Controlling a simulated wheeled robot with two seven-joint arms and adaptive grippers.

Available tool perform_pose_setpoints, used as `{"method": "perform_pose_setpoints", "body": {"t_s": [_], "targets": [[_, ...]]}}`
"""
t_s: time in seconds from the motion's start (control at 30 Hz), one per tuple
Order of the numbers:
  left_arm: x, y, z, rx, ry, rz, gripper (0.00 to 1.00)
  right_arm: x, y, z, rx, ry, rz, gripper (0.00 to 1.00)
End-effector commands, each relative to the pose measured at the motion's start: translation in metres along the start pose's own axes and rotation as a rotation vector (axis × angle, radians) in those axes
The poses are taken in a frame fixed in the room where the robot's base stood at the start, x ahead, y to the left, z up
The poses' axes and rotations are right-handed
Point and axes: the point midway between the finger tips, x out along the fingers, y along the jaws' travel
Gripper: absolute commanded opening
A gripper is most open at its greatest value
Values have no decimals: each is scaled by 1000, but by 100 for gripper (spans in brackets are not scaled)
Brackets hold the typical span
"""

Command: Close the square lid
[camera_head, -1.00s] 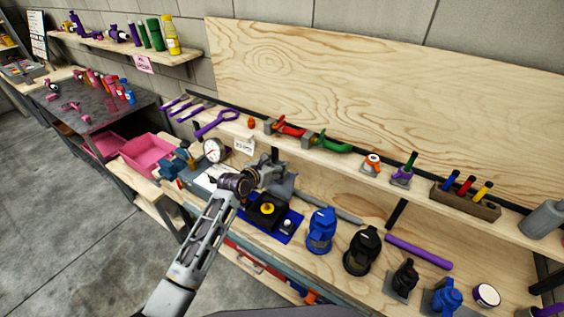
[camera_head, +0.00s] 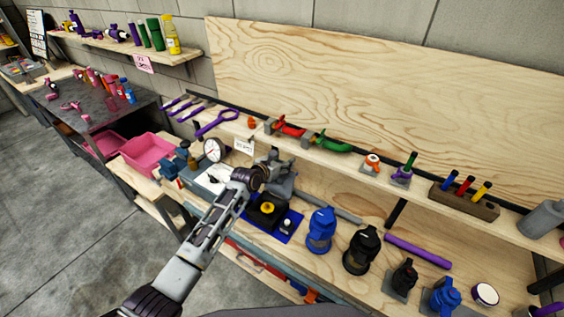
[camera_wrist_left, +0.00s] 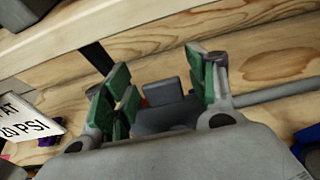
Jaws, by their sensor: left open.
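A black square box (camera_head: 267,210) with a yellow round part inside sits on a blue mat (camera_head: 288,236) on the bench. A grey panel (camera_head: 285,184), which looks like its raised square lid, stands behind it, partly hidden by my left gripper. My left gripper (camera_head: 275,168) is above and behind the box, at the panel. In the left wrist view its green-padded fingers (camera_wrist_left: 163,82) are spread apart, with a dark grey piece (camera_wrist_left: 163,112) visible between and beyond them. I cannot tell whether they touch it. My right gripper is not in view.
A round gauge (camera_head: 213,149) and a white label (camera_head: 243,147) are left of the gripper. A blue fitting (camera_head: 320,230) and a black fitting (camera_head: 361,249) stand to the right. A shelf edge with red (camera_head: 290,130) and green (camera_head: 333,145) handled valves runs behind.

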Motion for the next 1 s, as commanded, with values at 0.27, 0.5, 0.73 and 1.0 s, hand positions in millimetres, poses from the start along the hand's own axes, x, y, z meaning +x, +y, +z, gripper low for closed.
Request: {"method": "perform_pose_setpoints", "body": {"t_s": [0.27,0.5,0.73,1.0], "targets": [[0,0,0,0,0,0,53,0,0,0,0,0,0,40],[0,0,0,0,0,0,22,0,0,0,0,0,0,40],[0,0,0,0,0,0,0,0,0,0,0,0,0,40],[0,1,-1,0,-4,0,0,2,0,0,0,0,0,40]]}}
